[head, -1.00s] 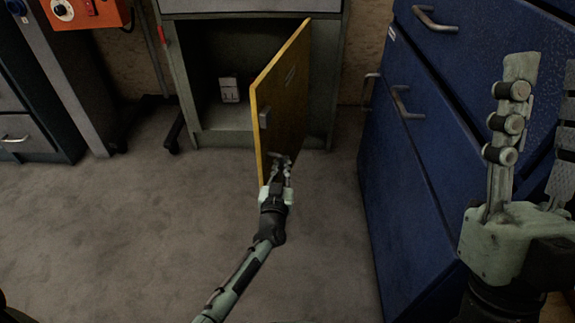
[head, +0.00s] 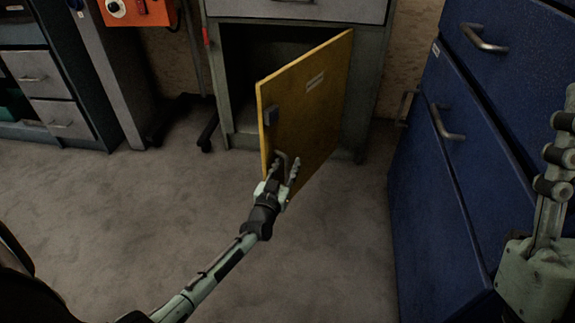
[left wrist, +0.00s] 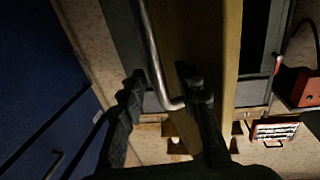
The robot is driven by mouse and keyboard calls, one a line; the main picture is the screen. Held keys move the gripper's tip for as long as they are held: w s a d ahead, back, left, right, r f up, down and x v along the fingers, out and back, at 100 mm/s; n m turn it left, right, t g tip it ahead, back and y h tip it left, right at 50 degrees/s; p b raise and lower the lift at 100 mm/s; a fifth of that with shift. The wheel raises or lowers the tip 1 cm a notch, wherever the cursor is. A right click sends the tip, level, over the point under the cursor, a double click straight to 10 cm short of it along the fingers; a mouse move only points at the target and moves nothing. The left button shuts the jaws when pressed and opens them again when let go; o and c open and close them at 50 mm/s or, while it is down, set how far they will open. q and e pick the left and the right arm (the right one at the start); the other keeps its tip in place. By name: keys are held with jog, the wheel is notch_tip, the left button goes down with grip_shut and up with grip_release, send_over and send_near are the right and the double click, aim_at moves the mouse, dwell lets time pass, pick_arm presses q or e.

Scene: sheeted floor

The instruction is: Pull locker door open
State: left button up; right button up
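The yellow locker door (head: 305,105) stands swung out from the grey locker (head: 365,90), whose dark inside shows. My left gripper (head: 285,165) is at the lower part of the door face. In the left wrist view, its fingers (left wrist: 163,100) are apart, with the metal bar handle (left wrist: 152,45) between them. The right-hand finger is close to the handle's bent end; contact is unclear. My right gripper (head: 563,160) is partly cut off at the right edge, its visible finger straight, with nothing seen in it.
A blue drawer cabinet (head: 440,190) stands to the right of the door. A grey drawer unit (head: 50,95) and an orange box (head: 135,12) are at the left. The floor (head: 110,220) in front is clear.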

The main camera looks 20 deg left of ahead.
pick_arm(q)
jog(key=s+d, duration=0.1)
jog(key=s, duration=1.1)
jog(key=shift+d, duration=0.25)
